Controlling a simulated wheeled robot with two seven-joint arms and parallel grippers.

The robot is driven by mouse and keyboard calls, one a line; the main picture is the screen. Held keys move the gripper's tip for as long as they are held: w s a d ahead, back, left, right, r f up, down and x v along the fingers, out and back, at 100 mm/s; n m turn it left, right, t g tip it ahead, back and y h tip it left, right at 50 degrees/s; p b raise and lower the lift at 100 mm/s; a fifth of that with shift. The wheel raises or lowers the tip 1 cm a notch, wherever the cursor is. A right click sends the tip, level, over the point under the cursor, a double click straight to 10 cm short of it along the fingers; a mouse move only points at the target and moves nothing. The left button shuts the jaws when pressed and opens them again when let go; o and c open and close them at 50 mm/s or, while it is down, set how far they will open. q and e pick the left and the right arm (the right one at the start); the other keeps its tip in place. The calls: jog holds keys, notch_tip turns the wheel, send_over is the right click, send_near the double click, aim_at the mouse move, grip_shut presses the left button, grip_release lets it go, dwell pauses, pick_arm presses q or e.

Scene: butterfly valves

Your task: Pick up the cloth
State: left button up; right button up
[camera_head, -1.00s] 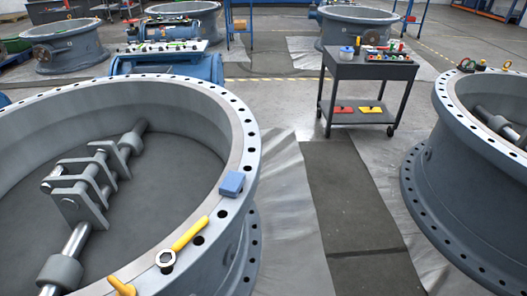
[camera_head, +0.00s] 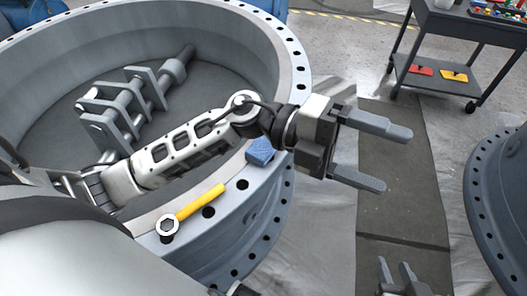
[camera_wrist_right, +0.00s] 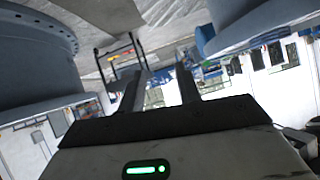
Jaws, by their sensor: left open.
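The blue folded cloth (camera_head: 260,151) lies on the flange rim of the large valve ring (camera_head: 283,60), close behind my left gripper. My left gripper (camera_head: 397,160) points right, beyond the rim, with its two fingers wide apart and nothing between them. The left wrist is just right of the cloth and may cover part of its edge. My right gripper (camera_head: 393,264) shows only at the bottom edge of the head view, low over the floor. In the right wrist view its two fingers (camera_wrist_right: 161,70) stand apart with nothing between them.
A yellow-handled ring wrench (camera_head: 200,203) lies on the rim left of the cloth. A dark cart (camera_head: 460,25) with red and yellow items stands at the upper right. Another large valve (camera_head: 500,200) is at the right edge. The floor between is clear.

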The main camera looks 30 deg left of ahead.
pick_arm(q)
notch_tip(320, 180, down, 4)
jog(key=a+m+g+y, duration=0.2)
jog(key=m+y, duration=0.1)
jog(key=y, duration=0.2)
jog(key=n+t+y+b, duration=0.2)
jog(key=t+y+b, duration=0.15)
jog(key=y, duration=1.05)
send_over(262, 146)
jog(key=shift+t, duration=0.35)
notch_tip(262, 146, down, 13)
jog(key=shift+s, duration=0.15)
notch_tip(262, 146, down, 5)
jog(key=shift+d+r, duration=0.1)
jog(key=shift+r, duration=0.05)
jog(key=shift+f, duration=0.55)
jog(key=shift+f, duration=0.2)
jog(key=c, duration=1.1)
